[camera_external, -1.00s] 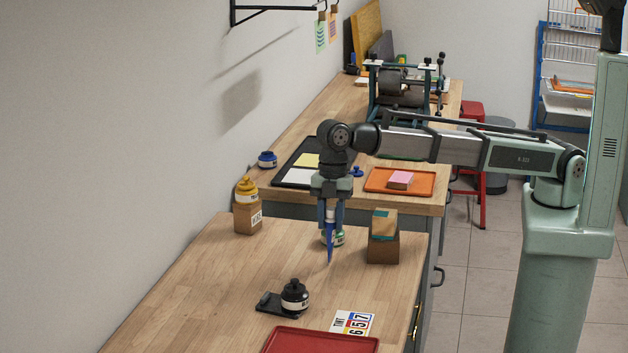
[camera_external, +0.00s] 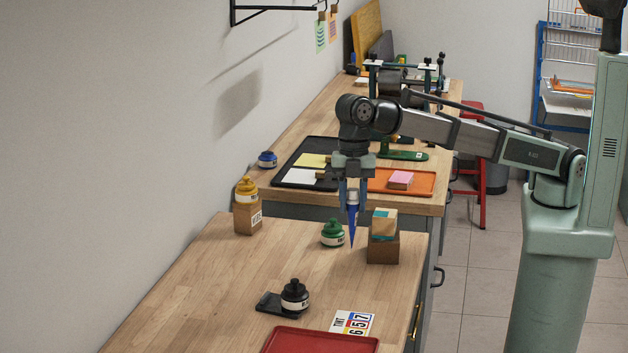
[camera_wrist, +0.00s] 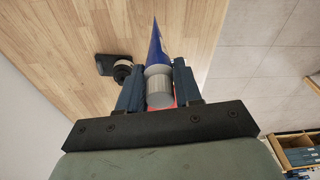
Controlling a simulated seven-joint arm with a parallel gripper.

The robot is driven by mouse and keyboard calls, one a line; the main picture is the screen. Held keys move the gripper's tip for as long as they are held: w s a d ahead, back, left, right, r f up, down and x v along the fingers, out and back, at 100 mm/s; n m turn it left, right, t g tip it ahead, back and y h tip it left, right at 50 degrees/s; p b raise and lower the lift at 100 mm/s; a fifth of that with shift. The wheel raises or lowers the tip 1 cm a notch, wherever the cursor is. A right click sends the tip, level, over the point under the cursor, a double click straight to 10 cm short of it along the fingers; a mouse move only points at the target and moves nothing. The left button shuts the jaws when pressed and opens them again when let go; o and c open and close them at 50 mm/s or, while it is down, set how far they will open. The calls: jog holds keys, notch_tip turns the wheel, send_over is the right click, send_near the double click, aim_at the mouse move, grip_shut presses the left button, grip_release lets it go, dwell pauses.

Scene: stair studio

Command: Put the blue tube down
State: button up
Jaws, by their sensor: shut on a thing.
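The blue tube (camera_external: 352,226) hangs point-down in my gripper (camera_external: 352,198), its tip just left of the wooden block stack. It appears to be above the near worktop, though its exact height is hard to tell. In the wrist view the blue tube (camera_wrist: 157,50) points away from the camera, with its pale ribbed cap (camera_wrist: 160,90) between the two blue fingers of my gripper (camera_wrist: 159,88). My gripper is shut on the tube.
The worktop's left-middle (camera_external: 215,290) is clear.

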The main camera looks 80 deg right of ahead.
jog(key=s+a, duration=0.4)
jog(key=a, duration=0.4)
jog(key=s+a, duration=0.4)
jog(key=a, duration=0.4)
notch_tip(320, 180, down, 9)
jog(key=m, duration=0.1)
jog(key=shift+w+m, duration=0.4)
jog(key=shift+f, duration=0.15)
jog(key=o, duration=1.1)
jog(key=shift+c, duration=0.2)
notch_tip(320, 180, up, 12)
jog(key=d, duration=0.1)
jog(key=shift+d, duration=0.35)
